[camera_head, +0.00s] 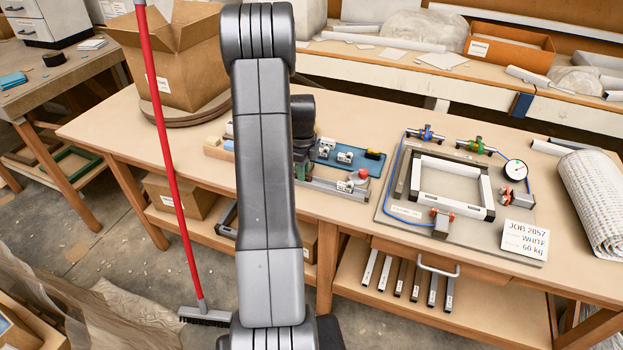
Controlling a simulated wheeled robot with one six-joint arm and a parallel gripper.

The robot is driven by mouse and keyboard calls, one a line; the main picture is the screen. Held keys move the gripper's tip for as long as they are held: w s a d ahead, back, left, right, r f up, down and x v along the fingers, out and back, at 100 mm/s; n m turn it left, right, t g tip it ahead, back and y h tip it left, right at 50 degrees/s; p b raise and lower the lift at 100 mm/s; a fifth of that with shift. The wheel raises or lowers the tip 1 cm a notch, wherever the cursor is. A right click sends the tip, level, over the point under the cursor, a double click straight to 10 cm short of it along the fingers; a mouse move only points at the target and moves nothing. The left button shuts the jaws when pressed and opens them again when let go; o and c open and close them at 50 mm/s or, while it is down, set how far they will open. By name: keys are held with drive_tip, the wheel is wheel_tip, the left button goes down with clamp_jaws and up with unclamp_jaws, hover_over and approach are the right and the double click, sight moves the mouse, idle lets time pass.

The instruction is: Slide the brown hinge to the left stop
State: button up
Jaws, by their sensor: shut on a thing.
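The brown hinge is not visible; my arm hides part of the bench around my gripper. My gripper (303,158) shows only as a dark part just right of my arm link, low over the bench at the left end of a metal rail fixture (330,187). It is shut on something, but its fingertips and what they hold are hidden. The fixture's right end carries a grey block with a red knob (363,173). The fixture's left part and any left stop are behind my arm.
A blue tray (378,158) with small white hinges lies behind the fixture. To the right stand a clamped frame jig (390,212), a job card (525,240) and a white roll (600,195). A cardboard box (185,75) sits left; a red-handled broom (160,120) rises in front.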

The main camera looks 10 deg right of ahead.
drive_tip(key=shift+w+a, duration=0.3)
drive_tip(key=shift+a, duration=0.25)
drive_tip(key=o, duration=0.8)
drive_tip(key=shift+c, duration=1.2)
drive_tip(key=shift+r+p, duration=2.2)
drive_tip(key=shift+r, duration=1.35)
